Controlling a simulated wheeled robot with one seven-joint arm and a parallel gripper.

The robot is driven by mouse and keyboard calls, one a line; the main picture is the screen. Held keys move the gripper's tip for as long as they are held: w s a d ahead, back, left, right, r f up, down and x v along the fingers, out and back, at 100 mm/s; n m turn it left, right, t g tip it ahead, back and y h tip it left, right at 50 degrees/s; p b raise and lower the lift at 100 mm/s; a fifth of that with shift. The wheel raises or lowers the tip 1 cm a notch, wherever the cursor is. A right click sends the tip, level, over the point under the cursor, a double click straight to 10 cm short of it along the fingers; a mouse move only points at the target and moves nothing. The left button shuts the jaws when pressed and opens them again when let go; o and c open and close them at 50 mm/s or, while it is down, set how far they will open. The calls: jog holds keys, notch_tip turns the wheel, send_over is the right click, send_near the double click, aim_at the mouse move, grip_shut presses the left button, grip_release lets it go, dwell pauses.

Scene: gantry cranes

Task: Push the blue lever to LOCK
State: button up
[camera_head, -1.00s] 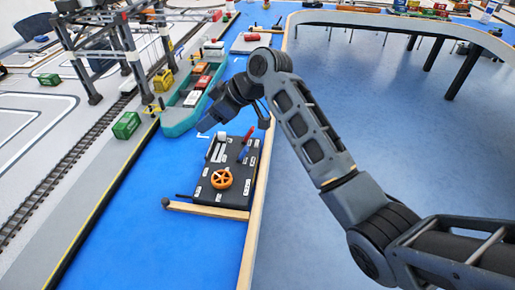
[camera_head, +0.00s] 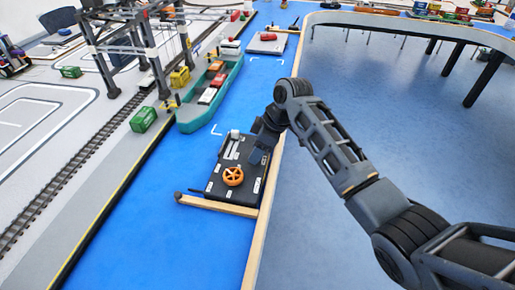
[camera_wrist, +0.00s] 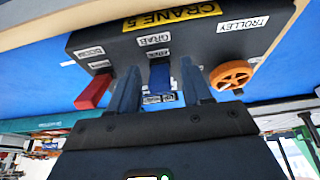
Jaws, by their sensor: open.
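The black control box (camera_head: 246,184) sits on the blue surface, with an orange wheel (camera_head: 233,176) on its top. The wrist view shows the box (camera_wrist: 200,42) with a "CRANE 5" label and white labels such as "GRAB" and "TROLLEY". The blue lever (camera_wrist: 160,78) shows there between my two fingers, with small labels beside it. A red lever (camera_wrist: 93,92) is left of the fingers and the orange wheel (camera_wrist: 232,74) is right of them. My gripper (camera_wrist: 160,68) is open around the blue lever; contact cannot be told. In the head view my gripper (camera_head: 259,156) hides the levers.
A wooden strip (camera_head: 218,206) runs along the box's near edge, and a wooden rim (camera_head: 257,232) borders the blue surface on the right. A teal ship (camera_head: 212,98) with containers, a gantry crane (camera_head: 125,45) and a green container (camera_head: 143,119) stand farther back left.

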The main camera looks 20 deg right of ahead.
jog(key=shift+a, duration=0.1)
grip_shut()
dwell(0.4)
